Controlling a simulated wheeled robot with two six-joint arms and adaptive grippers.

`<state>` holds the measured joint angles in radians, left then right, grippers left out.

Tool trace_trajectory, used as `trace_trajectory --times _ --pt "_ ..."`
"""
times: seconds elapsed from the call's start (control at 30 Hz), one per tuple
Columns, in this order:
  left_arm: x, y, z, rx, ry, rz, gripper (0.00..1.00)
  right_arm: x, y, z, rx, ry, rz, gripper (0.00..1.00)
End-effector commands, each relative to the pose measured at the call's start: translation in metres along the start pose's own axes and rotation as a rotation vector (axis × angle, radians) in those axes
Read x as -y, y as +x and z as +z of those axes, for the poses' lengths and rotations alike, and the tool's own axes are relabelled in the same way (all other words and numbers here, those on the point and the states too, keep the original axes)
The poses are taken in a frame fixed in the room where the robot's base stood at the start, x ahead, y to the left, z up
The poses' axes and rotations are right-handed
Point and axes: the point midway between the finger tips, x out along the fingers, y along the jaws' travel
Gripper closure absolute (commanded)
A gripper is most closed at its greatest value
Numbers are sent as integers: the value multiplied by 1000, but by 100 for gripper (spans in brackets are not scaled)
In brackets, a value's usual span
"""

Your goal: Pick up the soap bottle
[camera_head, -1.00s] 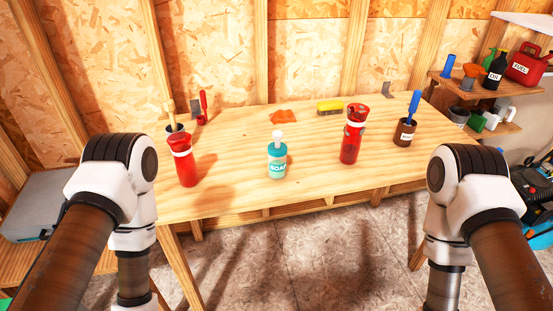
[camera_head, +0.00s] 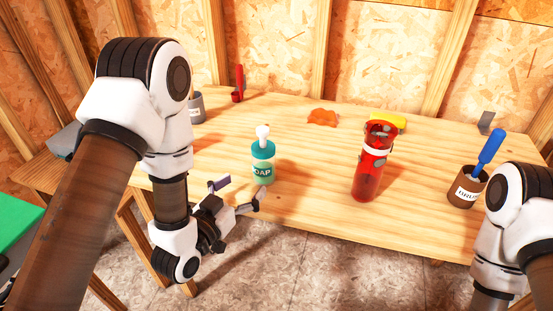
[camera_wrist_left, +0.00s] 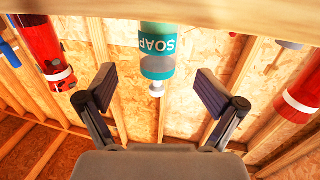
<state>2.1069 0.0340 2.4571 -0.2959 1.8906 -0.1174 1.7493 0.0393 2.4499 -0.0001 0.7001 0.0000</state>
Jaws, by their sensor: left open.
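The soap bottle (camera_head: 263,166) stands upright near the front edge of the wooden table (camera_head: 310,195).
A red cylinder (camera_head: 368,175) stands right of the bottle. A brown cup (camera_head: 466,188) holds a blue-handled brush farther right. A grey cup (camera_head: 197,107) stands back left. The table between bottle and red cylinder is clear.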

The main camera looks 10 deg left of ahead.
Motion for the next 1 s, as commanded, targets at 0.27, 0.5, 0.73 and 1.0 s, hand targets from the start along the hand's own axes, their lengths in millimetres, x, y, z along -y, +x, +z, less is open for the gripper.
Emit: trace_trajectory --times 0.27,0.5,0.73,1.0 --pt "0 39 -10 -19 2 4 11 0 -10 0 0 1 0 15" --pt "1 74 -8 -14 0 1 11 0 -14 0 0 1 0 15" --pt "1 74 -7 -12 -1 0 25 0 -13 0 0 1 0 15" --pt "1 74 -7 -12 0 0 81 0 -13 0 -1 1 0 15"
